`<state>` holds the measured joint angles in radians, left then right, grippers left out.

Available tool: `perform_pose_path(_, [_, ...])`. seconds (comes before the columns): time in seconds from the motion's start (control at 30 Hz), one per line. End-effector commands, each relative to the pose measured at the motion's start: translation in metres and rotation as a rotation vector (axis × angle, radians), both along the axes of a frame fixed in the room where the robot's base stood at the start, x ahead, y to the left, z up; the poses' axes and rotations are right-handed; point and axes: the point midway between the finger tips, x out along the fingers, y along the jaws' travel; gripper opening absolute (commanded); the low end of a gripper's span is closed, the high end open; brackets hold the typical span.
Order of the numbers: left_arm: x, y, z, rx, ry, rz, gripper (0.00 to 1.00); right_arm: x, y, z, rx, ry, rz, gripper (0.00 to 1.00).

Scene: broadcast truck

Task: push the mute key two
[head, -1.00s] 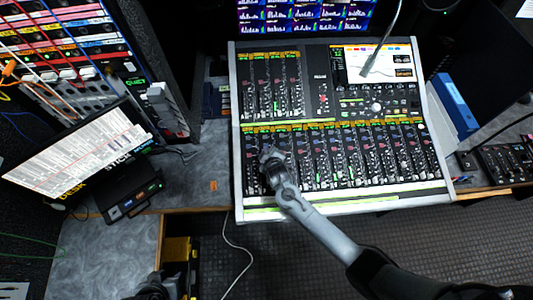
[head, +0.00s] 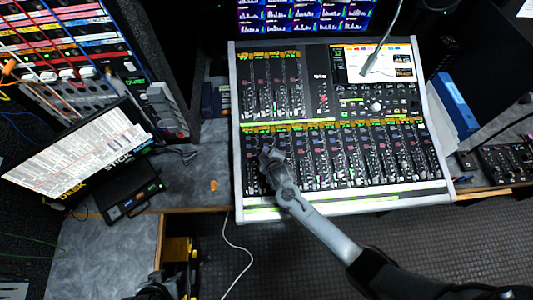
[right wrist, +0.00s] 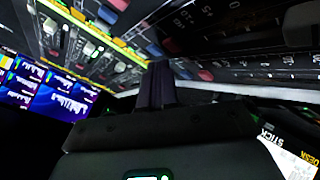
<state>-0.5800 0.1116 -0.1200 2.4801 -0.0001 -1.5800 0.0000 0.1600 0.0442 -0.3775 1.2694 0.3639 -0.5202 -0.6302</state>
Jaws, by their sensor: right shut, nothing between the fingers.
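The mixing console (head: 236,150) has a lower bank of channel strips, each with small coloured keys, knobs and a fader. My right gripper (head: 268,155) is over the left end of this bank, among the first strips. In the right wrist view its shut fingers (right wrist: 157,85) are close to the console face, with nothing between them. Red keys (right wrist: 204,75) and blue keys (right wrist: 155,50) show near the fingertips. I cannot tell which is mute key two, or whether the fingertips touch a key. The gripper hides part of the left strips. My left gripper does not show.
An upper bank of strips (head: 270,85) and a lit screen (head: 377,63) with a gooseneck lie farther back. A tilted display (head: 75,155) stands on the left desk, near a patch rack (head: 65,40). A blue binder (head: 455,105) stands at the right.

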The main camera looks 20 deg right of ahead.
Motion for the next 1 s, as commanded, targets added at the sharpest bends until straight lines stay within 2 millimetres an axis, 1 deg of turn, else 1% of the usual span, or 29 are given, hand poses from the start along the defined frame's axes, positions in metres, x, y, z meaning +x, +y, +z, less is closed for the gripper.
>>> perform_pose_path(0.13, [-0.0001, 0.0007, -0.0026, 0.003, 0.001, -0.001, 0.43, 0.0006, 0.0000, -0.0051, 0.000, 0.001, 0.001, 0.00])
perform_pose_path(0.5, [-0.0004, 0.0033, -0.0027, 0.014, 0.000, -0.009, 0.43, 0.0008, 0.0001, -0.0052, 0.000, 0.000, 0.000, 0.00])
perform_pose_path(1.0, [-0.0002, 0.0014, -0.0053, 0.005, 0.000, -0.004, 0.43, 0.0014, 0.0000, -0.0100, 0.000, -0.001, 0.001, 0.00])
